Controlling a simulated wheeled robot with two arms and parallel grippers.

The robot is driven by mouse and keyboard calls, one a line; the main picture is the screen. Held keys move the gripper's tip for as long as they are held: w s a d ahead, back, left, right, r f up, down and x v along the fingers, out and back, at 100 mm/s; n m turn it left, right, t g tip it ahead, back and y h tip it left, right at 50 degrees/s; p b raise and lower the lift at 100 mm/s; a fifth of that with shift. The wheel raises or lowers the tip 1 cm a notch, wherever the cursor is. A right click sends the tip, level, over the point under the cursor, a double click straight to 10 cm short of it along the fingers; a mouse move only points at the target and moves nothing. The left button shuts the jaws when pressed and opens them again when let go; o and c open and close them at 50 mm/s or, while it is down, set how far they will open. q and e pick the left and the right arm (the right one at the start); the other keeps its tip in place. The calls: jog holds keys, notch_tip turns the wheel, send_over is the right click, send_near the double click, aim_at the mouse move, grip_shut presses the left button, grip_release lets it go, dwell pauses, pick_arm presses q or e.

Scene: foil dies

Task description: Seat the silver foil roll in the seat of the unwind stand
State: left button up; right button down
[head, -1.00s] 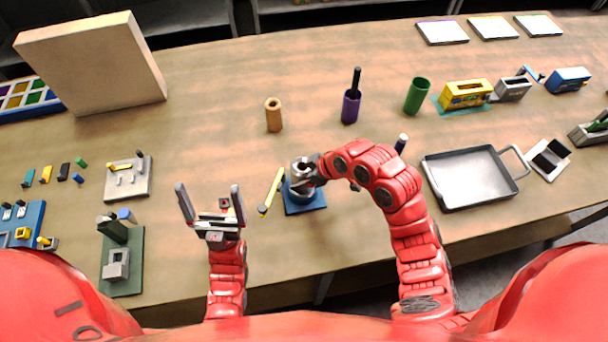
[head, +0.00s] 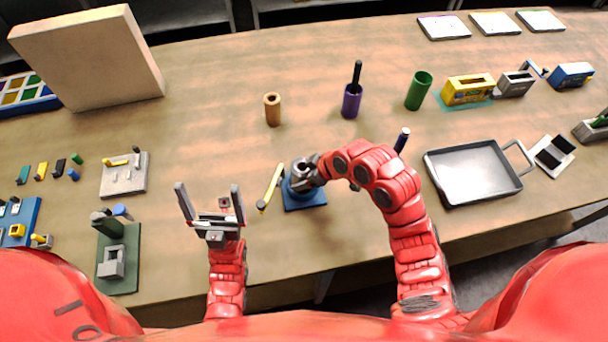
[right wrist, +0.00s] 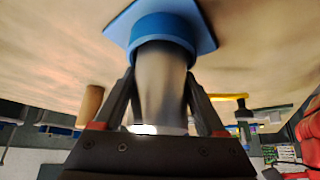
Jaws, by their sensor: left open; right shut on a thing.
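The silver foil roll (right wrist: 160,88) stands between the fingers of my right gripper (right wrist: 160,76), which is shut on it. In the right wrist view the roll's far end meets the blue ring of the unwind stand (right wrist: 197,17); how deep it sits inside the ring is hidden. In the head view my right gripper (head: 301,172) is directly over the blue stand (head: 312,202) and covers most of the roll. My left gripper (head: 208,188) is open and empty, to the left of the stand and apart from it.
A yellow bar (head: 269,188) lies just left of the stand. A tan tube (head: 272,109) and a purple holder (head: 351,101) stand behind it. A grey tray (head: 473,172) is at the right, a green fixture (head: 127,277) at the left. The table between the tube and stand is clear.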

jog(key=shift+f, duration=0.4)
jog(key=shift+r, duration=0.15)
jog(key=shift+r+p, duration=0.5)
jog(key=shift+r, duration=0.95)
jog(key=shift+b, duration=0.7)
dwell(0.7)
jog(key=shift+f+b, duration=1.15)
jog(key=shift+f, duration=0.2)
jog(key=shift+s+f+b, duration=0.15)
jog(key=shift+f+b, duration=0.05)
jog(key=shift+b, duration=0.1)
